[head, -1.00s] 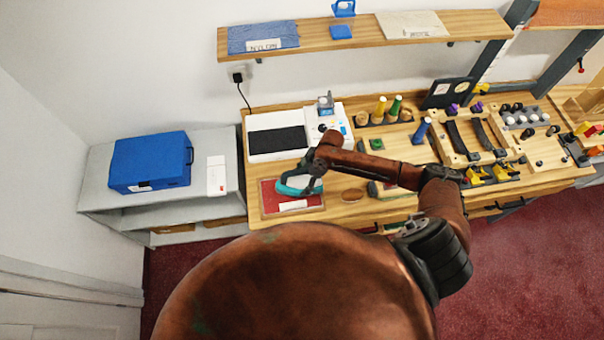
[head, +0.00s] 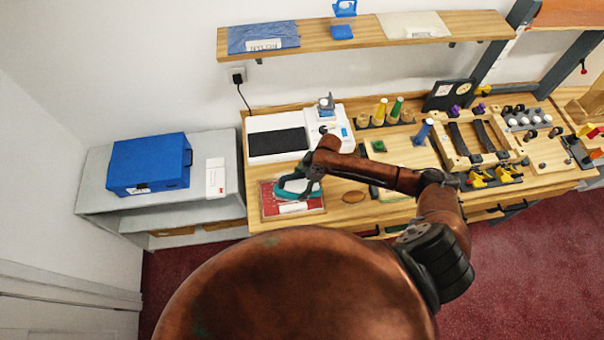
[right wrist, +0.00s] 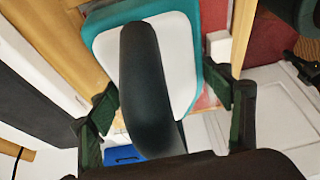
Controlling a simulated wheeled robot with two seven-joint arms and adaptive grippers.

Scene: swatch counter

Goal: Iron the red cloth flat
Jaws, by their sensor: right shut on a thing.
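The red cloth (head: 270,205) lies on a tray at the front left of the wooden counter, with a white label (head: 293,207) at its front. A teal and white iron (head: 290,192) is over the cloth and covers part of it. My right gripper (head: 308,186) is shut on the iron's handle. In the right wrist view the dark handle (right wrist: 145,75) is between the fingers, with the iron's white and teal body beyond it. I cannot tell whether the iron's sole touches the cloth. My left gripper is not in view.
A white machine with a black plate (head: 278,142) stands just behind the tray. A brown oval piece (head: 354,197) lies to the right. A blue case (head: 150,163) and a white box (head: 215,178) sit on the grey shelf at left.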

